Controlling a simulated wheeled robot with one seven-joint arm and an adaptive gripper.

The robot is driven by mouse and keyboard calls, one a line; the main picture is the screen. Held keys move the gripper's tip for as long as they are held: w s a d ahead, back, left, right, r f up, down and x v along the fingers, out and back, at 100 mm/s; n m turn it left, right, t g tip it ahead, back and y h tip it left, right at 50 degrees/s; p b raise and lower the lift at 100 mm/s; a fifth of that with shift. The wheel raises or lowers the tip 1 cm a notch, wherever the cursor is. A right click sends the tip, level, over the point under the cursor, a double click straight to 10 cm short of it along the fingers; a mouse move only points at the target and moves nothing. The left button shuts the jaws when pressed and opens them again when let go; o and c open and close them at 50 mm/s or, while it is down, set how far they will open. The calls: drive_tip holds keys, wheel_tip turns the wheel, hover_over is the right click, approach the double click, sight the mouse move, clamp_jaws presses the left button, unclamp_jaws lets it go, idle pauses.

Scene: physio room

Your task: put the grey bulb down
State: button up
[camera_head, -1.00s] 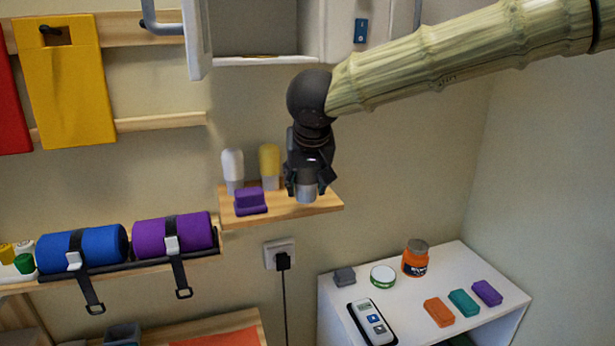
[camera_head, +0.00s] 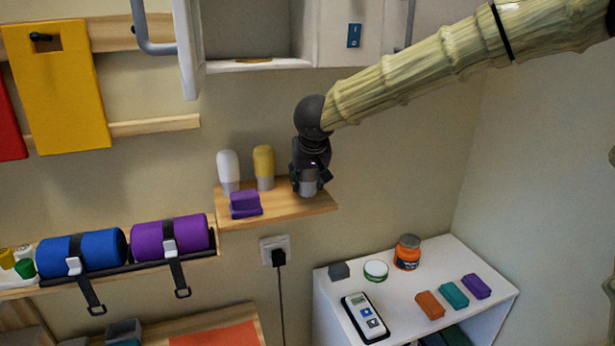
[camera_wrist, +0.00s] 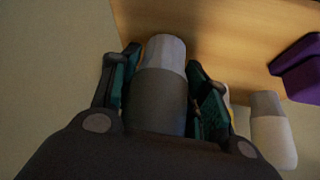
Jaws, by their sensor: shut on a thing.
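My gripper (camera_head: 310,182) points down at the right part of the small wooden wall shelf (camera_head: 285,209). It is shut on the grey bulb (camera_wrist: 160,98), whose pale base end (camera_wrist: 165,50) is toward the shelf board. In the head view the low end of the grey bulb (camera_head: 309,189) is at the board; I cannot tell whether it touches. The rest of it is hidden by the fingers.
On the shelf, a yellow bulb (camera_head: 263,163) stands just left of my gripper, a white bulb (camera_head: 228,168) farther left. A purple holder (camera_head: 245,204) lies in front of them. A white cabinet (camera_head: 334,35) hangs above. The shelf's front right is clear.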

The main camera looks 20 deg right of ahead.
drive_tip(key=shift+a+f, duration=0.1)
drive_tip(key=shift+f, duration=0.1)
drive_tip(key=shift+s, duration=0.1)
drive_tip(key=o, duration=1.2)
drive_tip(key=shift+f, duration=0.15)
drive_tip(key=shift+c, duration=0.2)
drive_tip(key=shift+r, duration=0.3)
drive_tip(key=d+b+v, duration=0.1)
drive_tip(key=b+v, duration=0.1)
drive_tip(key=v, duration=0.9)
drive_tip(key=shift+s+a+r, duration=0.25)
drive_tip(key=shift+a, duration=0.25)
